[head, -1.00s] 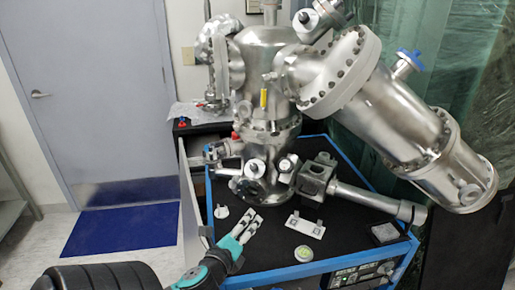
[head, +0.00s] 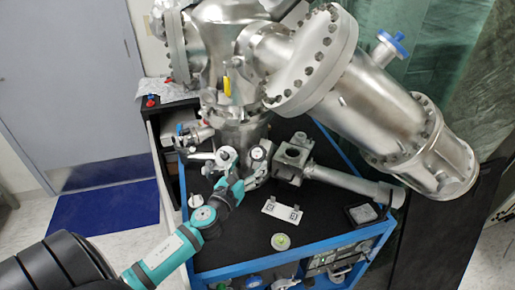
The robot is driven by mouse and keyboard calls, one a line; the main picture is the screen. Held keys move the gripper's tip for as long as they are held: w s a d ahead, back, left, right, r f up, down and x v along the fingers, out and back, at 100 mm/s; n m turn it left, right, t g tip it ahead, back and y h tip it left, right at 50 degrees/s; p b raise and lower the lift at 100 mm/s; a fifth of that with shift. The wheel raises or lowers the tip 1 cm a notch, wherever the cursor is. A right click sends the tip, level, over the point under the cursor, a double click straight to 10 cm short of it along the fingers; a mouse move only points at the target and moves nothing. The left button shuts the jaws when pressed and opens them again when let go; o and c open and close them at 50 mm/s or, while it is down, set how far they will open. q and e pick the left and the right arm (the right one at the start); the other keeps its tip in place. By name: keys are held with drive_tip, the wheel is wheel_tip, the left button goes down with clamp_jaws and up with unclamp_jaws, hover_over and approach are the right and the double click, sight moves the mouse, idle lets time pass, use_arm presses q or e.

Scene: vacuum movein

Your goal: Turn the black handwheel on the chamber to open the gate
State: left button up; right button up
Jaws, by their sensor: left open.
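The silver metal chamber (head: 240,134) stands on the black top of a blue-framed cart in the head view. My left arm reaches in from the lower left. Its gripper (head: 224,158) is open in front of the chamber's lower ports, close to the handwheel area. The black handwheel is largely covered by my gripper and wrist, and I cannot make out its rim clearly. I cannot tell whether the fingers touch it. I see nothing between the fingers that is clearly held. My right gripper is not in view.
A large silver cylinder (head: 385,108) slants out to the right above the cart. A horizontal pipe (head: 345,179) runs right from the chamber. A white plate (head: 282,209) and a round green-white piece (head: 281,241) lie on the cart top. A blue mat (head: 105,207) lies by the door.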

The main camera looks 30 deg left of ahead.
sight(257, 153)
use_arm(q)
drive_tip(key=w, duration=0.3)
drive_tip(key=shift+w+a+r, duration=0.15)
drive_tip(key=shift+w+a, duration=0.1)
drive_tip(key=shift+w, duration=0.1)
drive_tip(key=shift+w+a+p, duration=0.15)
drive_tip(key=shift+w+p, duration=0.05)
drive_tip(key=shift+w, duration=0.6)
drive_tip(key=shift+w+a+p, duration=0.1)
drive_tip(key=shift+w+p, duration=0.1)
drive_tip(key=shift+w, duration=0.55)
drive_tip(key=c, duration=1.2)
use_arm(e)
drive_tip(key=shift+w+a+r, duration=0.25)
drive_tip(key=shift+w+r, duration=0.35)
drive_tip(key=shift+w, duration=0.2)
